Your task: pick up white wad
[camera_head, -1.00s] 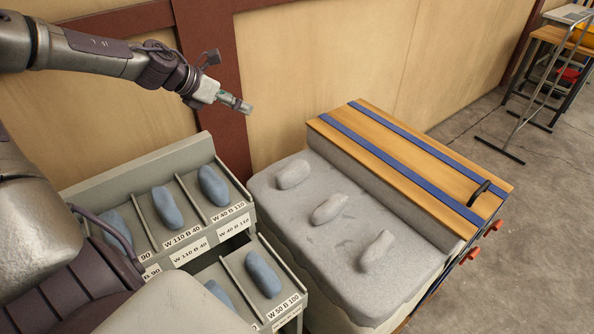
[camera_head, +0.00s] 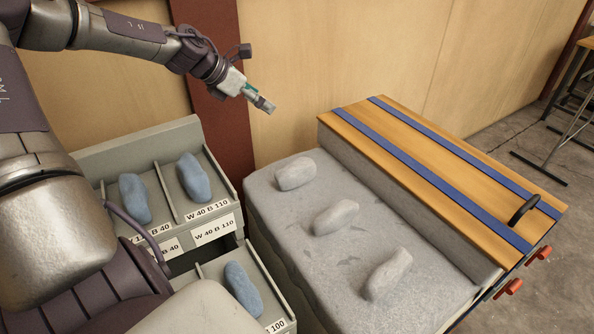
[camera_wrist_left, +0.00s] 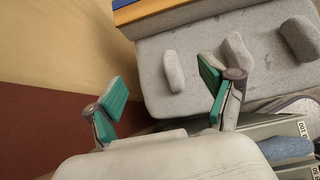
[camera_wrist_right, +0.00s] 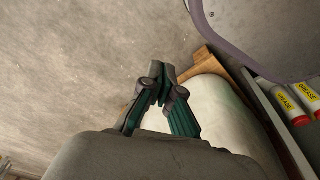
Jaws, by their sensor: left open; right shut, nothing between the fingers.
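Three light grey-white wads lie on the grey padded top beside the wooden board. The far wad (camera_head: 296,173), the middle wad (camera_head: 336,217) and the near wad (camera_head: 388,274) form a diagonal row. My left gripper (camera_head: 264,104) hangs in the air behind and left of the far wad, touching nothing. In the left wrist view it (camera_wrist_left: 165,95) is open and empty, with the wads beyond its fingers; one wad (camera_wrist_left: 173,71) shows between them. My right gripper (camera_wrist_right: 163,87) is shut and empty, seen only in its wrist view.
A grey bin rack (camera_head: 140,152) with labelled compartments holds blue wads (camera_head: 194,177) at the left. The wooden board (camera_head: 440,165) with blue straps and a black handle borders the pad (camera_head: 270,212). A wall stands behind.

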